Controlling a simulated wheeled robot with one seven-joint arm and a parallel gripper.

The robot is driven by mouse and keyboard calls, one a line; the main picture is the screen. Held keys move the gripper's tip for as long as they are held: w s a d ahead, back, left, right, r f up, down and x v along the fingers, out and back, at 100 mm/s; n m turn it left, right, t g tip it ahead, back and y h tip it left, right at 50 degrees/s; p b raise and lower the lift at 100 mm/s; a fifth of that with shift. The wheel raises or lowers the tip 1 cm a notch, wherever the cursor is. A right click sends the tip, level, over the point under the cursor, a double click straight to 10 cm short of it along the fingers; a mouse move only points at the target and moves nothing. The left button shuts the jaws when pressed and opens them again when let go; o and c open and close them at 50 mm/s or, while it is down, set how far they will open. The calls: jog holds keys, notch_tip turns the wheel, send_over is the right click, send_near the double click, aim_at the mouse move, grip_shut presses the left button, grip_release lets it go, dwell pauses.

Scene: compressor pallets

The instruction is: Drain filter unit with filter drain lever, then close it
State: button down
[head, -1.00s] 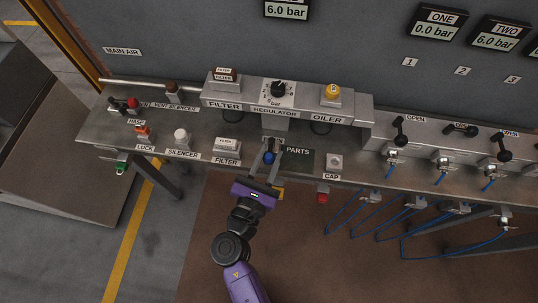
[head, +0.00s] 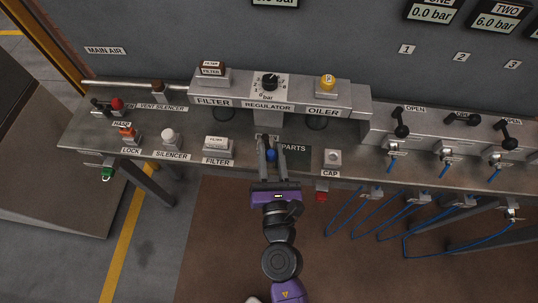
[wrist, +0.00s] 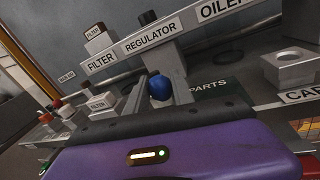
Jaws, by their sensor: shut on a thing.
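The filter unit (head: 212,88) is the grey block over the FILTER label at the left of the raised housing, with a dark round part below it. My gripper (head: 271,150) is in front of the regulator, left of the PARTS mat. It is shut on a blue round knob (head: 271,155), which also shows between the fingers in the wrist view (wrist: 160,88). Whether this knob belongs to a filter drain lever I cannot tell, and no other drain lever can be made out. The fingers hide what lies under the knob.
The regulator dial (head: 270,82) and yellow-topped oiler (head: 327,84) stand right of the filter. A spare filter box (head: 217,145), white silencer (head: 169,137) and cap holder (head: 333,158) are on the bench. Black valve handles (head: 401,122) stand at the right. The PARTS mat (head: 300,162) is bare.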

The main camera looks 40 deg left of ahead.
jog(key=shift+w+d+n+g+y+b, duration=0.1)
jog(key=shift+w+n+g+y+b, duration=0.05)
jog(key=shift+n+g+y+b, duration=0.3)
jog(key=shift+w+d+g+y+b, duration=0.1)
jog(key=shift+w+g+y+b, duration=0.05)
jog(key=shift+g+y+b, duration=0.15)
jog(key=shift+w+f+n+g+y+b, duration=0.15)
jog(key=shift+n+g+y+b, duration=0.15)
jog(key=shift+n+b, duration=0.2)
jog(key=shift+w+d+n+g+y+b, duration=0.15)
jog(key=shift+w+n+g+y+b, duration=0.1)
jog(key=shift+n+g+y+b, duration=0.3)
jog(key=shift+w+d+n+g+y+b, duration=0.1)
jog(key=shift+w+n+g+y+b, duration=0.15)
jog(key=shift+g+b, duration=0.3)
jog(key=shift+w+n+g+y+b, duration=0.3)
jog(key=shift+n+g+y+b, duration=0.2)
jog(key=shift+n+g, duration=0.6)
jog(key=shift+w+n+g+y+b, duration=0.3)
jog(key=shift+n+g+b, duration=0.35)
jog(key=shift+g, duration=1.1)
jog(key=c, duration=1.1)
grip_release()
